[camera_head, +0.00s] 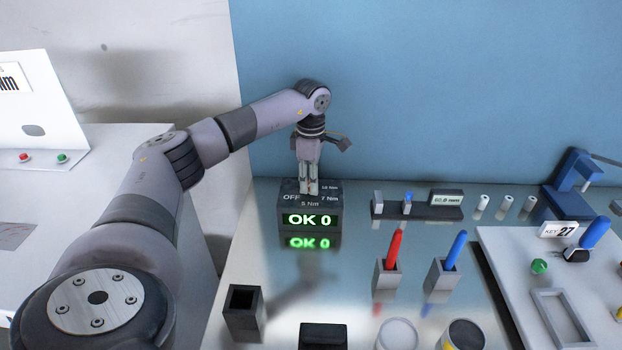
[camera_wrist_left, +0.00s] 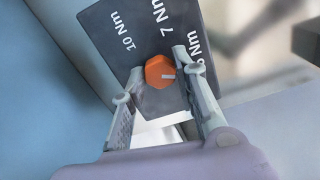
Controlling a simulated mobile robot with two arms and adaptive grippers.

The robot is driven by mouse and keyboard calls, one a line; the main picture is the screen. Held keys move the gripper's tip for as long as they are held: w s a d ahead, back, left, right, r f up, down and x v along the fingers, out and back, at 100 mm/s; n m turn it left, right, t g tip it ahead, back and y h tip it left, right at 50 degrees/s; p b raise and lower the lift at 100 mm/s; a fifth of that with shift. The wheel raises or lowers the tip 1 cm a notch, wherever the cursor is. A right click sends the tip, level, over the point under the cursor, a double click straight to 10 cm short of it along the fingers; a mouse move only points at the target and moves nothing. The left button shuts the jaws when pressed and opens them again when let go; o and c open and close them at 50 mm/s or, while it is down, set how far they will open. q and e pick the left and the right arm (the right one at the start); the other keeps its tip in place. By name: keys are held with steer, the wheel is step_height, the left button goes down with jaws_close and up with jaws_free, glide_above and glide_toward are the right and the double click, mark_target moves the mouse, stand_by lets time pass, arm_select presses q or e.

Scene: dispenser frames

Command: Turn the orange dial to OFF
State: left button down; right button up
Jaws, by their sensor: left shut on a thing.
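The orange dial (camera_wrist_left: 158,65) is on the dark top of a box (camera_head: 290,205). In the wrist view it lies between the fingers of my left gripper (camera_head: 308,190), which are shut on it from two sides. The dial's pale mark points right in that view, toward the right finger. The labels 10 Nm and 7 Nm are clear there; another Nm label is partly covered by the finger, and OFF does not show.
A dark rack (camera_head: 430,212) stands right of the box. Holders with a red pen (camera_head: 394,245) and a blue pen (camera_head: 456,248) stand nearer. An empty dark holder (camera_head: 243,312) is at front left. A white panel (camera_head: 505,262) is on the right. A blue wall is behind.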

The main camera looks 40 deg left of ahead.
arm_select(q)
steer(key=m, duration=0.7)
stand_by(0.6)
steer(key=c, duration=1.3)
jaws_free()
steer(key=shift+r, duration=0.1)
step_height(320, 180, up, 12)
steer(key=shift+f, duration=0.1)
